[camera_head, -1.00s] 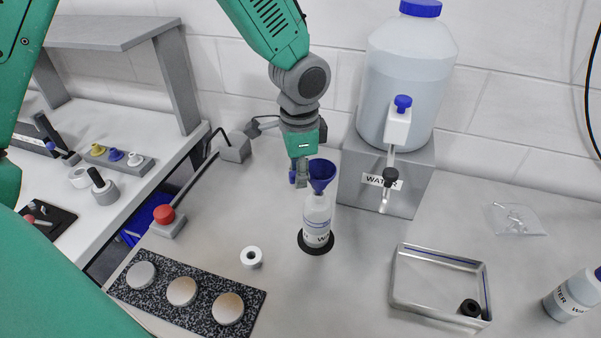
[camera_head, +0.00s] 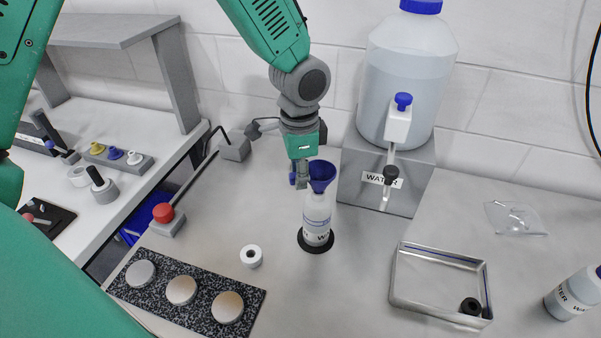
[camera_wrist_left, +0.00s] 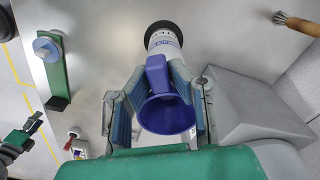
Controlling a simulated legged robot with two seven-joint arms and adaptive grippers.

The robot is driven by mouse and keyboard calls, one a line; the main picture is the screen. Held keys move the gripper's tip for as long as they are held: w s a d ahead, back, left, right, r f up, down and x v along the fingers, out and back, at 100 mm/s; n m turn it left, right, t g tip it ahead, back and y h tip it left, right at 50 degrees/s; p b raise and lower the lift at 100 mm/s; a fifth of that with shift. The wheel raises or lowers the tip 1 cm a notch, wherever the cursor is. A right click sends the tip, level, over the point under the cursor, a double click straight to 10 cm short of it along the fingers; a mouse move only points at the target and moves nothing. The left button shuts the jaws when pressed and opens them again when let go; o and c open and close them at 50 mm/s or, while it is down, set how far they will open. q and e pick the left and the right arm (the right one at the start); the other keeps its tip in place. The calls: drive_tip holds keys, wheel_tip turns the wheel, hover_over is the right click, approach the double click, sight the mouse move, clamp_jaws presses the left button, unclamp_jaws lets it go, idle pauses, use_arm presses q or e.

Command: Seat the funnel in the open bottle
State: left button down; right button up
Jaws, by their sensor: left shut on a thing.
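The blue funnel (camera_head: 321,172) is at the mouth of the white bottle (camera_head: 317,215), which stands upright on a black round base (camera_head: 303,243). My left gripper (camera_head: 304,185) is at the funnel, shut on it. In the left wrist view the funnel (camera_wrist_left: 165,112) sits between the two finger pads of my left gripper (camera_wrist_left: 163,90), with the bottle (camera_wrist_left: 163,42) beyond it. The funnel's stem is hidden, so I cannot tell how deep it sits in the bottle's neck.
A large water container (camera_head: 408,75) on a grey stand (camera_head: 352,190) is close to the right. A white ring-shaped cap (camera_head: 251,256) lies at the front left. A metal tray (camera_head: 396,298) and another bottle (camera_head: 575,294) are at the right.

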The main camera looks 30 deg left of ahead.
use_arm(q)
drive_tip(key=shift+f, duration=0.7)
drive_tip(key=c, duration=1.4)
unclamp_jaws()
wheel_tip(320, 180, up, 12)
drive_tip(key=shift+w, duration=0.1)
drive_tip(key=shift+f, duration=0.1)
